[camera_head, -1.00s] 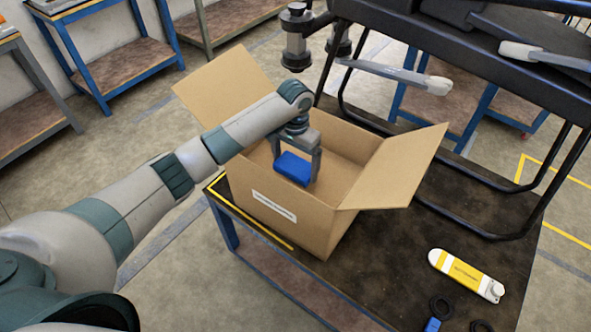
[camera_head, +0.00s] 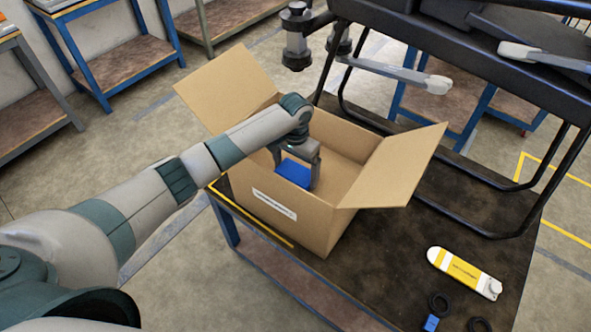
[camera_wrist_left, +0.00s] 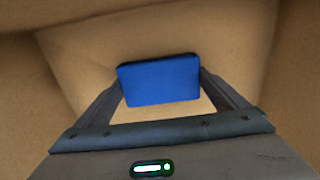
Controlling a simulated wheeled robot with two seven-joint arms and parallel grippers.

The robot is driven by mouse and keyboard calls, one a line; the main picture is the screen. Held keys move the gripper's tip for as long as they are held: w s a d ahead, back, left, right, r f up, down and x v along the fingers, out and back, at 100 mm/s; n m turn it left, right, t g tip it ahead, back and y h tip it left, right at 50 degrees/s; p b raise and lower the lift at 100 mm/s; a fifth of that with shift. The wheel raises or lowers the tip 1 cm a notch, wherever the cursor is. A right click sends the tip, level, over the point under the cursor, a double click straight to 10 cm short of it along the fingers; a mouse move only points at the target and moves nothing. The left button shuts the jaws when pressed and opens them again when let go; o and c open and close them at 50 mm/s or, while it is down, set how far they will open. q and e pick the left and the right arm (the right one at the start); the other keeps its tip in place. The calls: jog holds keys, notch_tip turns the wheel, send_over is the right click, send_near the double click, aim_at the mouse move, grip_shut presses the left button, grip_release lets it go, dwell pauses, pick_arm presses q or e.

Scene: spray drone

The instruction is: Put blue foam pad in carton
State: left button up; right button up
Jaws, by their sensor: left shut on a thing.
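The blue foam pad (camera_head: 294,172) is held between the fingers of my left gripper (camera_head: 296,168), inside the open carton (camera_head: 318,222). In the left wrist view the pad (camera_wrist_left: 160,81) sits between both fingertips of the left gripper (camera_wrist_left: 161,88), with tan carton walls around it. I cannot tell whether the pad touches the carton floor. The carton stands on the dark table with its flaps spread. My right gripper is not in view.
The black drone frame (camera_head: 480,60) stands behind the carton. A small blue piece (camera_head: 431,323) lies at the bottom edge.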

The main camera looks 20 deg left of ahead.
aim_at(296, 172)
pick_arm(q)
jog(key=o, duration=0.7)
jog(key=shift+f, duration=0.1)
notch_tip(296, 172, up, 12)
jog(key=b, duration=0.2)
jog(key=shift+b, duration=0.3)
